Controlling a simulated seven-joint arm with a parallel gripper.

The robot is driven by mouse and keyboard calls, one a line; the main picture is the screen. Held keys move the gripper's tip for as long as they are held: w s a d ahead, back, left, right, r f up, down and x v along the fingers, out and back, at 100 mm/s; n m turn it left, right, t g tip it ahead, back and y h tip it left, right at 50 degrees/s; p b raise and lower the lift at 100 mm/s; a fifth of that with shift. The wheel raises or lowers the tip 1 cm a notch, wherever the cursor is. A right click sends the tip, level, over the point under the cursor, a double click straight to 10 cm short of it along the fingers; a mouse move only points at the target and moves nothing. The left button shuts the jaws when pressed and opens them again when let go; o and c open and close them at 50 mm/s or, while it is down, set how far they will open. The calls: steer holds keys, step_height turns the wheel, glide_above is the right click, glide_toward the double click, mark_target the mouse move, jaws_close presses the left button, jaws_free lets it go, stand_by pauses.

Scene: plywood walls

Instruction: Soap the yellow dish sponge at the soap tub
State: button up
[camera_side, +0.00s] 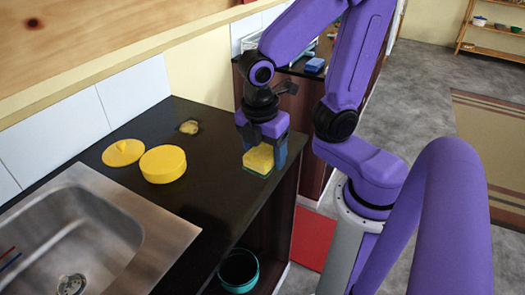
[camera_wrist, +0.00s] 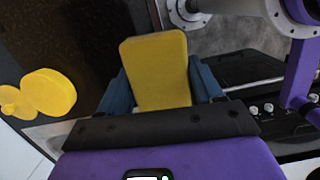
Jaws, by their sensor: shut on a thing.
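The yellow dish sponge (camera_side: 259,158) has a green underside and is held between the blue fingers of my gripper (camera_side: 264,148), near the right edge of the dark counter. I cannot tell whether its underside touches the counter. In the wrist view the sponge (camera_wrist: 155,62) fills the space between both fingers (camera_wrist: 163,88). A round yellow tub (camera_side: 163,165), likely the soap tub, stands on the counter to the left, apart from my gripper. A yellow lid with a knob (camera_side: 122,153) lies beside it. The tub also shows at left in the wrist view (camera_wrist: 50,92).
A steel sink (camera_side: 170,238) is set in the counter at lower left. A small dark dish with a pale yellowish thing (camera_side: 189,127) lies behind the tub. A teal pot (camera_side: 239,270) sits on the shelf below. Counter (camera_side: 222,185) between sponge and tub is clear.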

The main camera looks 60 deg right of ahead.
steer(key=shift+o, duration=0.4)
steer(key=shift+w, duration=0.15)
steer(key=w+a+r+m, duration=0.2)
steer(key=w+a, duration=0.2)
steer(key=w, duration=0.2)
steer(key=m+g, duration=0.1)
steer(key=m, duration=0.6)
glide_above(164, 159)
step_height(164, 159, down, 4)
steer(key=shift+w+f+y, duration=0.25)
steer(key=shift+f+y, duration=0.05)
steer(key=shift+f, duration=0.15)
steer(key=shift+a+f, duration=0.1)
steer(key=shift+f, duration=2.6)
steer(key=shift+s+f, duration=0.1)
steer(key=shift+f, duration=0.65)
